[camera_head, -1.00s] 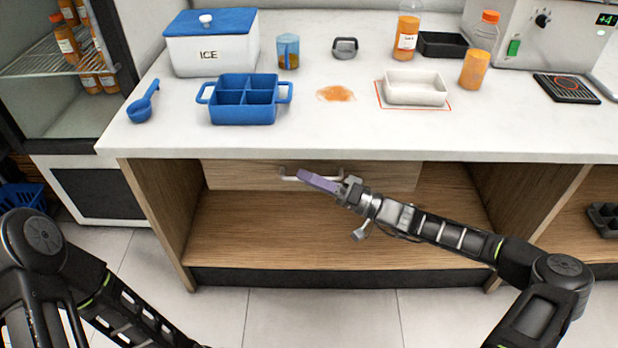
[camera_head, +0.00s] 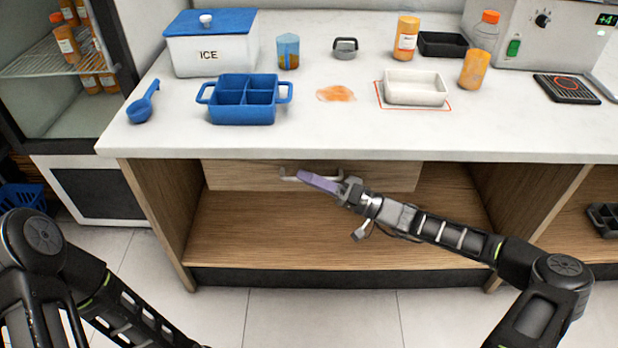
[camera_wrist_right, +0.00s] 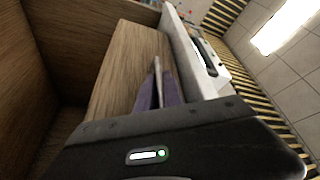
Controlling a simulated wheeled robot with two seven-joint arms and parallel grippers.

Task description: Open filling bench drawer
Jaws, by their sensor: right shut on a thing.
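The wooden drawer (camera_head: 240,176) hangs under the white bench top and has a pale bar handle (camera_head: 288,178) on its front. It looks shut or nearly so. My right gripper (camera_head: 305,177) reaches in from the right, its purple fingers at the handle and shut on it.
The bench top (camera_head: 330,130) overhangs just above the drawer. On it stand an ice box (camera_head: 210,50), a blue divided caddy (camera_head: 243,108), a white tray (camera_head: 415,95) and bottles. An open shelf (camera_head: 300,235) lies below. Floor in front is clear.

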